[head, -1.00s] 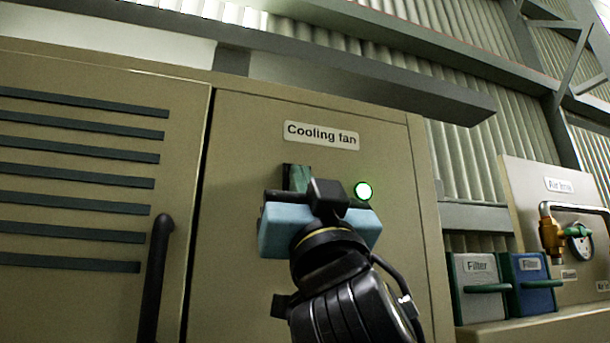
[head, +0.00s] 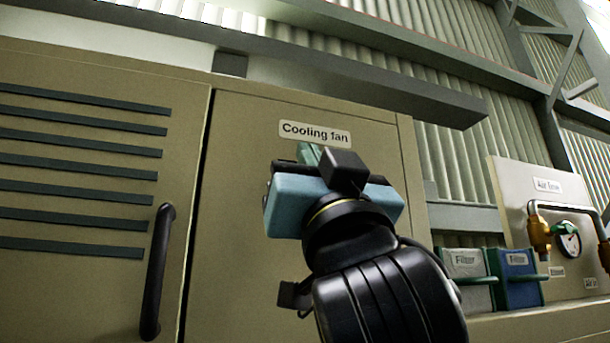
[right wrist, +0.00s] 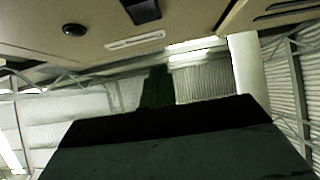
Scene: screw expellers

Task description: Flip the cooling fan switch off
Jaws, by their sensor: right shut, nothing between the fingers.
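The cooling fan switch (right wrist: 142,10) is a black block on the beige cabinet panel, partly cut off at the top edge of the right wrist view. In the head view my right gripper hides it. The label "Cooling fan" (head: 315,134) is just above my gripper. A round indicator (right wrist: 73,30) beside the switch looks dark in the right wrist view; the head view does not show it. My right gripper (head: 309,154) is shut and empty, its green fingers in front of the panel below the label. I cannot tell any contact with the switch. My left gripper is not in view.
A slatted cabinet door with a black handle (head: 157,270) is on the left. A grey beam (head: 350,75) runs above the cabinet. On the right are a grey filter box (head: 466,278), a blue filter box (head: 518,278) and an air line panel with a gauge (head: 569,242).

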